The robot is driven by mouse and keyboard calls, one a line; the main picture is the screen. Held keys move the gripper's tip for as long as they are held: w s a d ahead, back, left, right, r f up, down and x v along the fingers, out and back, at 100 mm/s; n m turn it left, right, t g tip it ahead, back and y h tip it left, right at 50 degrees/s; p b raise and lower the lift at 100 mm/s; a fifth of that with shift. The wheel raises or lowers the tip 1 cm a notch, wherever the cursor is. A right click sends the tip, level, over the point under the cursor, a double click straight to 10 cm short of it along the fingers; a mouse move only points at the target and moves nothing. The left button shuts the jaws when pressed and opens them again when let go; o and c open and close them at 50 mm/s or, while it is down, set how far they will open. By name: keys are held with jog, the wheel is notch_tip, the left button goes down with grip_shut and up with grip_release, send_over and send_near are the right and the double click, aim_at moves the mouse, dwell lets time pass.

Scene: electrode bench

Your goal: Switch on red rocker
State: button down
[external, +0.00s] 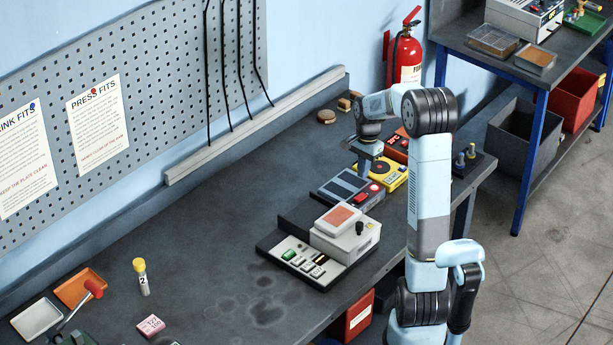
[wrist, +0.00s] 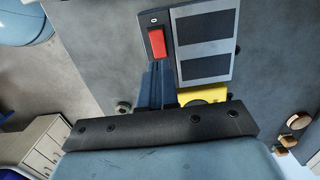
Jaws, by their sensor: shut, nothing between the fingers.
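The red rocker (wrist: 157,42) sits on a dark strip at one edge of a grey panel (wrist: 232,72) with two dark rectangles, in the wrist view. In the external view, the panel (external: 337,198) lies on the bench and the red rocker (external: 374,188) shows as a small red spot at its right. My gripper (wrist: 157,66) is shut and empty, its fingertips just below the rocker in the wrist picture. In the external view my gripper (external: 365,172) points down over the panel's far side. Whether it touches anything, and which way the rocker is tipped, I cannot tell.
A yellow device (external: 395,179) stands right behind the panel, with a red-orange one (external: 397,146) beyond. A grey box with an orange top (external: 346,240) stands in front, on a dark tray (external: 322,284). The bench centre (external: 230,220) is clear.

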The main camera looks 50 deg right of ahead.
notch_tip(320, 180, up, 7)
jog(key=shift+d, duration=0.35)
dwell(0.4)
jog(key=s+a+r+n+t+h, duration=0.1)
jog(key=s+a+r+n, duration=0.25)
jog(key=a, duration=0.55)
jog(key=s+a+r+n+t+h, duration=0.1)
jog(key=s+a+r+n, duration=0.3)
jog(key=a, duration=0.5)
jog(key=s+a+n+t+y, duration=0.1)
jog(key=s+a+n+t, duration=0.2)
jog(key=s+a+n, duration=0.7)
jog(key=shift+s+a+f+t, duration=0.3)
jog(key=shift+s+a+f, duration=0.1)
jog(key=shift+s+a, duration=0.75)
